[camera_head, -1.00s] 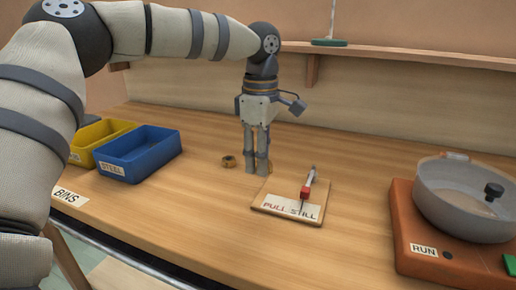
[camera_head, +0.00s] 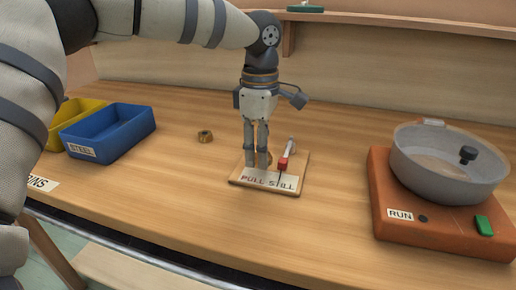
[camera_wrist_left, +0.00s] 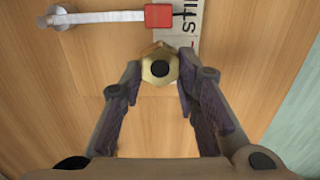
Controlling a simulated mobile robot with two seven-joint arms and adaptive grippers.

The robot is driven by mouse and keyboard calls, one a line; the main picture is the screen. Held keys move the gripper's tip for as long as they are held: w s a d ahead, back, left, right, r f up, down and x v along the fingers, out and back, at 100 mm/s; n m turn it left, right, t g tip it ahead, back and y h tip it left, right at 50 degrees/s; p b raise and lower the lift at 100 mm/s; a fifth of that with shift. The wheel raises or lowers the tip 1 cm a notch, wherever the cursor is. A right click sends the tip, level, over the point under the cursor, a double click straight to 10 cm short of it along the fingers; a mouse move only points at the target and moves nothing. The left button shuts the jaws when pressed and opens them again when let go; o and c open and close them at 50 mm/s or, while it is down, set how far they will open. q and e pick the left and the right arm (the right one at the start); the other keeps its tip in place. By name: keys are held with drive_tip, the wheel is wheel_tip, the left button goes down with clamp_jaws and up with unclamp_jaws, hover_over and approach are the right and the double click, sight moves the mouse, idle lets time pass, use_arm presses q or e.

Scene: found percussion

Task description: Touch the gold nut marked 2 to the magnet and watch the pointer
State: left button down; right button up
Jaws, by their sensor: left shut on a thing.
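My left gripper (camera_head: 257,163) is shut on a gold hex nut. The nut shows between its fingertips in the left wrist view (camera_wrist_left: 159,68), dark hole facing the camera; no number is readable on it. The gripper points down over the left part of a small wooden board (camera_head: 302,163) labelled PULL and STILL. A white pointer arm (camera_wrist_left: 110,17) runs from a metal post (camera_wrist_left: 60,18) to a red block (camera_head: 283,164), likely the magnet, with a thin dark tip. In the wrist view the nut is close to the red block (camera_wrist_left: 158,15), with a gap between them. My right gripper is not in view.
Another gold nut (camera_head: 205,136) lies on the table, left of the board. A blue STEEL bin (camera_head: 112,138) and a yellow bin (camera_head: 50,133) stand at the left. An orange RUN base (camera_head: 440,223) with a grey pan (camera_head: 445,178) stands right. Table between board and base is clear.

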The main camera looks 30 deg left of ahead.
use_arm(q)
drive_tip(key=shift+w+d, duration=0.15)
drive_tip(key=shift+d, duration=0.5)
idle(1.2)
drive_tip(key=shift+a, duration=0.1)
drive_tip(key=shift+s+a+r, duration=0.1)
drive_tip(key=shift+s+a, duration=0.1)
drive_tip(key=shift+a, duration=0.55)
drive_tip(key=shift+s+a+p, duration=0.2)
drive_tip(key=shift+a+p, duration=0.2)
drive_tip(key=shift+a, duration=0.45)
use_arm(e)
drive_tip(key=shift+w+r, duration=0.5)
